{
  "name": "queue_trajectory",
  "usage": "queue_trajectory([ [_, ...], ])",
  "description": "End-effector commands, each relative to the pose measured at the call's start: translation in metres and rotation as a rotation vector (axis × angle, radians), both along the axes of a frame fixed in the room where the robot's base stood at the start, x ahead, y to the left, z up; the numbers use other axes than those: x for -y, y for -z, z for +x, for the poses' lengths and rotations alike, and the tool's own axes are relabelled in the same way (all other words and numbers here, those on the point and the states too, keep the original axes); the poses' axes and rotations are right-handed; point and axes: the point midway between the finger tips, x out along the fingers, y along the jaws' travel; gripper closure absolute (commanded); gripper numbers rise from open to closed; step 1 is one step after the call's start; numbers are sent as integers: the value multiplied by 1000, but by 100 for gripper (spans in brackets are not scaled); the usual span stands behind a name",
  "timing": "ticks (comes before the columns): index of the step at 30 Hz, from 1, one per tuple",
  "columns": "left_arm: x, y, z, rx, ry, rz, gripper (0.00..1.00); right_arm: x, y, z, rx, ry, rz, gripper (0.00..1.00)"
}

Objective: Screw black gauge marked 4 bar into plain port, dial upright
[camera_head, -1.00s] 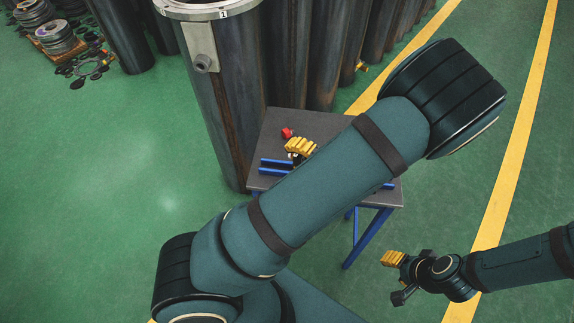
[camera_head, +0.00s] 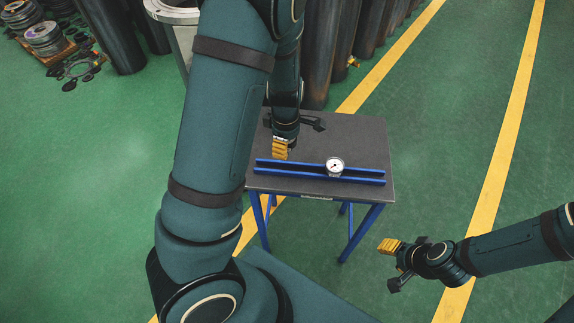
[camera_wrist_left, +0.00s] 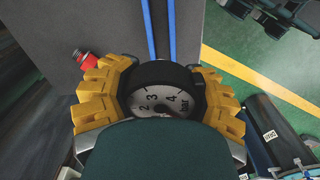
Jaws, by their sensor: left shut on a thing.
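My left gripper (camera_head: 280,149) is shut on a black-rimmed gauge (camera_wrist_left: 160,98), over the left part of the small table. In the left wrist view its dial shows 2, 3 and 4 between the yellow fingers, and its lower part is hidden by my own dark green part. The gauge's thread is not visible. The large steel cylinder (camera_head: 178,13) shows only part of its rim at the upper left; my left arm hides its port. My right gripper (camera_head: 390,252) hangs at the lower right, away from the table; its finger gap is unclear.
A white-faced gauge (camera_head: 335,166) sits at the blue rails (camera_head: 355,179) on the grey table (camera_head: 360,135). A red-capped fitting (camera_wrist_left: 84,59) lies on the table beside the gripper in the wrist view. Dark cylinders (camera_head: 345,50) stand behind. Green floor is open at left.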

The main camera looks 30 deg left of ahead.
Motion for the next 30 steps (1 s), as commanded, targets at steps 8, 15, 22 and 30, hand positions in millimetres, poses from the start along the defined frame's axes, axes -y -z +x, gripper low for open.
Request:
queue_trajectory([
  [8, 0, 5, 0, -2, 3, 0, 93, 0, 2, 0, -1, 0, 0, 53],
  [15, 0, 41, -1, -5, 2, 0, 93, -1, 14, -4, -10, -7, 2, 53],
  [22, 0, 62, -1, -4, 3, -1, 93, -1, 20, -6, -15, -11, 4, 53],
  [30, 1, 96, -1, -4, 4, -1, 93, -2, 24, -8, -19, -15, 4, 53],
])
